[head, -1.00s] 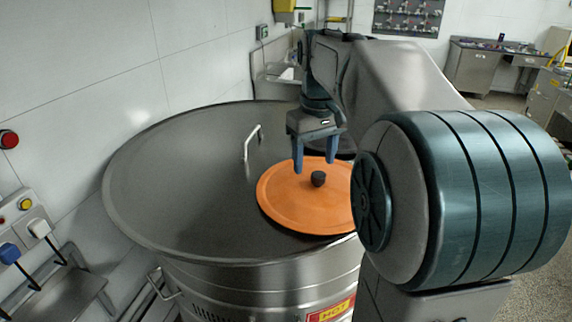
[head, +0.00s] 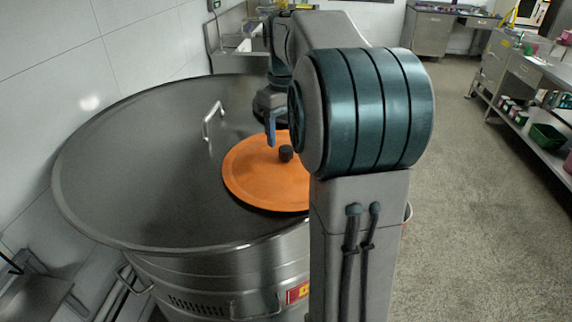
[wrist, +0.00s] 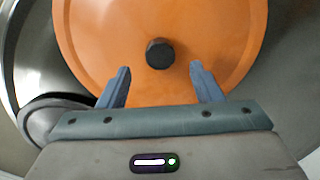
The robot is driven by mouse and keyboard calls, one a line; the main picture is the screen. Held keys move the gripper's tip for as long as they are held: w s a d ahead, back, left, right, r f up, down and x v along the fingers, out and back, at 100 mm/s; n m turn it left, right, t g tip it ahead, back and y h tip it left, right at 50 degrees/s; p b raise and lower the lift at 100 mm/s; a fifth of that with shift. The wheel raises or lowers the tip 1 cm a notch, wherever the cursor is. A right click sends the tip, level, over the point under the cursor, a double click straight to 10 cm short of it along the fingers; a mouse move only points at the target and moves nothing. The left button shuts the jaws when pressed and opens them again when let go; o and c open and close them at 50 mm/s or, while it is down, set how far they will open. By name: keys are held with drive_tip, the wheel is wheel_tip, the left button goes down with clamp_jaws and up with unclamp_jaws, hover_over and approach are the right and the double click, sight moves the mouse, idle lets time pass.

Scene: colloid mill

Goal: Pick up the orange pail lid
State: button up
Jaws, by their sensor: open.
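The orange pail lid (head: 258,184) is a flat round disc with a dark knob (head: 286,153) at its middle. It lies on the broad steel top of the mill (head: 140,165), and my arm hides its right part in the head view. In the wrist view the lid (wrist: 100,35) fills the upper middle, and its knob (wrist: 159,53) lies just beyond the fingertips, roughly centred between them. My gripper (wrist: 160,72) is open and empty, its two blue fingers apart over the lid. In the head view one finger shows above the lid, left of the knob.
An upright metal handle (head: 211,120) rises from the steel top left of the lid. A dark round part (wrist: 45,115) lies left of my gripper in the wrist view. A white tiled wall is close on the left. The floor (head: 450,200) at right is clear.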

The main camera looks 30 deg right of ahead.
sight(286, 148)
drive_tip(key=f, duration=0.5)
drive_tip(key=shift+s+f, duration=0.1)
drive_tip(key=shift+s, duration=0.15)
drive_tip(key=shift+c, duration=0.3)
drive_tip(key=c, duration=1.2)
drive_tip(key=shift+r, duration=0.7)
wheel_tip(286, 148, up, 3)
drive_tip(key=shift+r, duration=0.1)
drive_tip(key=w+d+r+p, duration=0.2)
drive_tip(key=w+d+r, duration=0.4)
drive_tip(key=w, duration=0.3)
drive_tip(key=shift+w+d+r, duration=0.15)
drive_tip(key=shift+d+r, duration=0.15)
drive_tip(key=shift+d, duration=0.2)
